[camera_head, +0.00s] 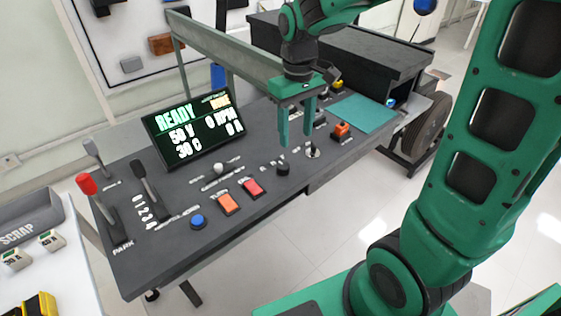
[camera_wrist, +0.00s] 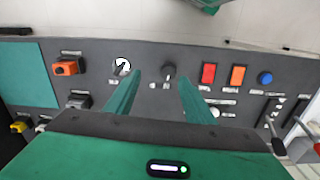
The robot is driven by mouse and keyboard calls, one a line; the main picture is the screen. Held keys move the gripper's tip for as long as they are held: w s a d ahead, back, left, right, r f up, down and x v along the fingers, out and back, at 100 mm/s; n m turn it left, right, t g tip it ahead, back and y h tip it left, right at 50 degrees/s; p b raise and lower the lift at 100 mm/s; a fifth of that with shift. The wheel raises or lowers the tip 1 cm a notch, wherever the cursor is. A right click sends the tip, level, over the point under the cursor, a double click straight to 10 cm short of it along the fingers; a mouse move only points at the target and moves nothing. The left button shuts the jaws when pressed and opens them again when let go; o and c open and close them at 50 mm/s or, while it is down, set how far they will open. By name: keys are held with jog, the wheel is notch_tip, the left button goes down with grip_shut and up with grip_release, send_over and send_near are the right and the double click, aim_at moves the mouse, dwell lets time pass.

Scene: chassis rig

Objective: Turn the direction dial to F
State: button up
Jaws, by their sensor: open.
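A small round black dial (camera_head: 283,169) sits on the dark sloped console near its front edge. In the wrist view the black dial (camera_wrist: 168,72) lies between my fingertips in the picture, with small marks beside it too small to read. My gripper (camera_head: 296,139) is open and empty, its two green fingers pointing down above the console. In the wrist view my gripper (camera_wrist: 160,76) shows one finger to each side of the dial. I cannot tell how high the tips are, nor which letter the dial points to.
A round white-faced switch (camera_head: 312,152) is right of the dial. Red (camera_head: 253,188) and orange (camera_head: 229,204) buttons and a blue button (camera_head: 198,221) lie left. A display (camera_head: 190,128) reads READY. Levers, one red-topped (camera_head: 87,184), stand at the left end.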

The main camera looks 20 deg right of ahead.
aim_at(283, 165)
jog(key=shift+n, duration=0.5)
jog(key=a+f, duration=0.1)
jog(key=f, duration=0.2)
jog(key=w+f, duration=0.1)
jog(key=f, duration=0.3)
jog(key=a+f, duration=0.1)
jog(key=f, duration=0.3)
jog(key=shift+w+a+f, duration=0.2)
jog(key=shift+w+a, duration=0.1)
jog(key=shift+c, duration=0.7)
jog(key=shift+a, duration=0.1)
jog(key=c, duration=0.9)
